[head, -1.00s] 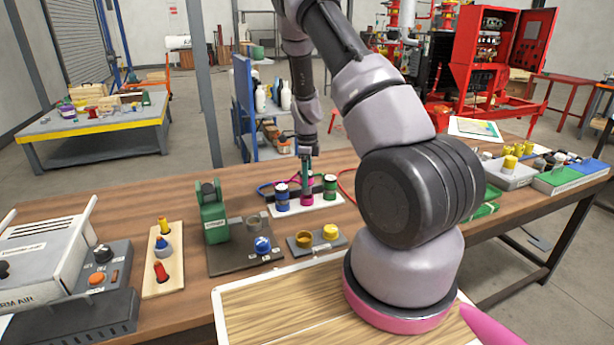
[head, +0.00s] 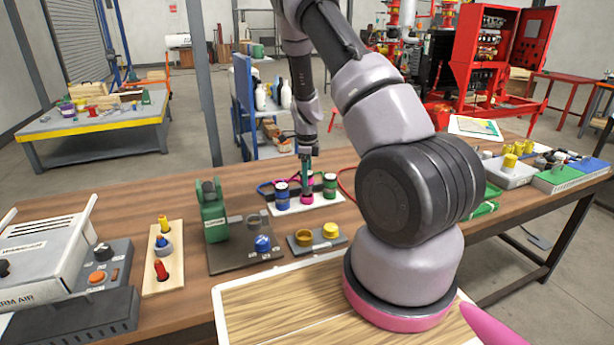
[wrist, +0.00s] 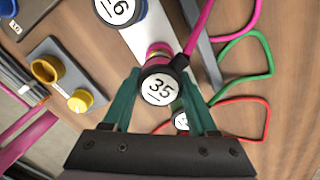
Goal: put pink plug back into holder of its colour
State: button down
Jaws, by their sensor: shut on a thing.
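My gripper (wrist: 160,95) is shut on the pink plug, whose black-rimmed white end reads 35 (wrist: 160,88) and carries a pink cable (wrist: 205,28). In the wrist view, a pink holder with a gold-coloured rim (wrist: 158,50) shows just beyond the plug, partly covered by it. In the head view, my gripper (head: 306,160) is directly over the pink piece (head: 307,197) in the middle of the white rack (head: 318,205). I cannot tell whether the plug is inside the holder or only above it.
A blue plug (head: 282,195) and a green plug (head: 329,186) stand close on either side in the rack. Cables loop behind it. The green device (head: 213,212) and a grey block with yellow parts (head: 318,240) sit nearer on the wooden bench.

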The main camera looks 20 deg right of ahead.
jog(key=shift+f, duration=1.45)
jog(key=shift+c, duration=0.6)
grip_release()
notch_tip(320, 180, up, 11)
jog(key=shift+f, duration=0.1)
